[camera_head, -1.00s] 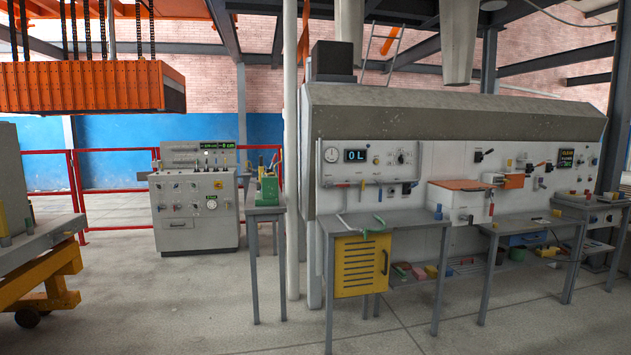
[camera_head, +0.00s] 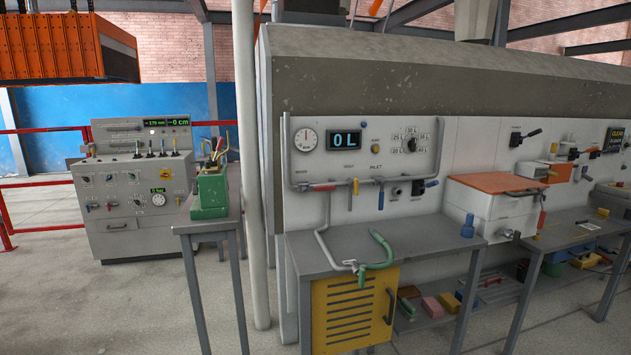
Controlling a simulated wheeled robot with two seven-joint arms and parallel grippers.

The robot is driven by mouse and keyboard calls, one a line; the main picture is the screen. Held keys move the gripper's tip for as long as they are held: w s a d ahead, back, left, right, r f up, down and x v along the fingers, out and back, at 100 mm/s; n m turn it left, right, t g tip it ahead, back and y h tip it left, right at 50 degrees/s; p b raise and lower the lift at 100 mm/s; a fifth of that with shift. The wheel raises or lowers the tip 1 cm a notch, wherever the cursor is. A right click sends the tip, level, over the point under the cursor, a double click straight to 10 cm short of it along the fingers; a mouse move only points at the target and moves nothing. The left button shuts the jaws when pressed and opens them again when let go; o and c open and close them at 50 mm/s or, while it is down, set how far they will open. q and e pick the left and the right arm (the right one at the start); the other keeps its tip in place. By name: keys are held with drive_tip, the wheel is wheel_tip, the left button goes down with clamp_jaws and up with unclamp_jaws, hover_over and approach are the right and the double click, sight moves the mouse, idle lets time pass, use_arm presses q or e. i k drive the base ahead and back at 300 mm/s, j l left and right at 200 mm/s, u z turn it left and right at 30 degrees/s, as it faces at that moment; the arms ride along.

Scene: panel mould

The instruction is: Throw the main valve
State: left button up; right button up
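A white control panel (camera_head: 365,155) on the long grey machine faces me, with a gauge, a display reading "0 L" and a dial. The labels are too small to tell which one is the main valve. Neither of my grippers is in view.
A grey table (camera_head: 340,240) with a green hose (camera_head: 380,254) and yellow cabinet (camera_head: 340,310) stands before the panel. Left are a small table (camera_head: 205,226) with a green box (camera_head: 209,195), and a control console (camera_head: 135,205). A white post (camera_head: 250,150) rises between. Floor is clear in front-left.

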sight(329, 187)
drive_tip(key=i+l+u, duration=0.1)
drive_tip(key=i, duration=0.3)
drive_tip(key=i+l+u, duration=0.1)
drive_tip(key=i, duration=0.35)
